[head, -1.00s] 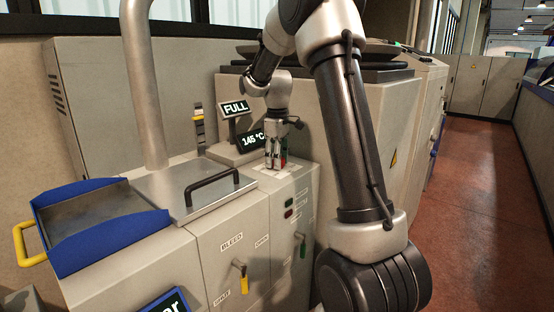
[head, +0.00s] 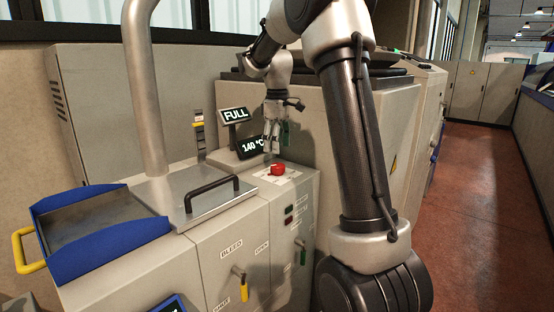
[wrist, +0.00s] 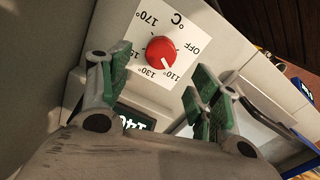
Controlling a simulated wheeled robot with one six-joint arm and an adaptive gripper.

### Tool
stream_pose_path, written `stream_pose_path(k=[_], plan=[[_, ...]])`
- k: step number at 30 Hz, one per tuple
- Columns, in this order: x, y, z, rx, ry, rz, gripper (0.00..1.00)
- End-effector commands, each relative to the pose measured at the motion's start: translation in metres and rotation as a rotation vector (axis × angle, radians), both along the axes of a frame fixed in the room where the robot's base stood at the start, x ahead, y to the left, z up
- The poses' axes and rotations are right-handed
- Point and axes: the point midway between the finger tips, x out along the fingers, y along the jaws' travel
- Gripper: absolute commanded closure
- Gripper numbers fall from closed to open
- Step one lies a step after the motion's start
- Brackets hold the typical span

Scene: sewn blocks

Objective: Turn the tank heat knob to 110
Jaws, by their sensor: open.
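The red tank heat knob (head: 277,170) sits on a white dial plate (head: 290,174) on top of the grey cabinet. The plate (wrist: 184,22) also carries 170°, 130° and OFF; the 150° label is partly hidden by a finger. My gripper (head: 272,152) hangs above the knob, apart from it. In the wrist view its green-padded fingers (wrist: 162,70) are spread wide and empty.
A temperature display (head: 252,146) reads about 140 °C, beside a FULL sign (head: 235,115). A lid with a black handle (head: 212,190) and a blue-sided tray (head: 100,262) lie to the left.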

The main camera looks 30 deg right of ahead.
Motion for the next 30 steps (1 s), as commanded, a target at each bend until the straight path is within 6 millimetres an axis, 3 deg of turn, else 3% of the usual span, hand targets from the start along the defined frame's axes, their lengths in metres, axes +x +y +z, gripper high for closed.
stream_pose_path(k=[3,9,26,30], plan=[[0.001,0.000,0.023,0.000,-0.003,0.000,0.37],[0.000,0.000,0.042,0.000,0.000,0.000,0.37],[0.000,0.000,0.044,0.000,0.000,-0.003,0.37],[0.004,-0.001,0.044,-0.001,-0.017,-0.084,0.37]])
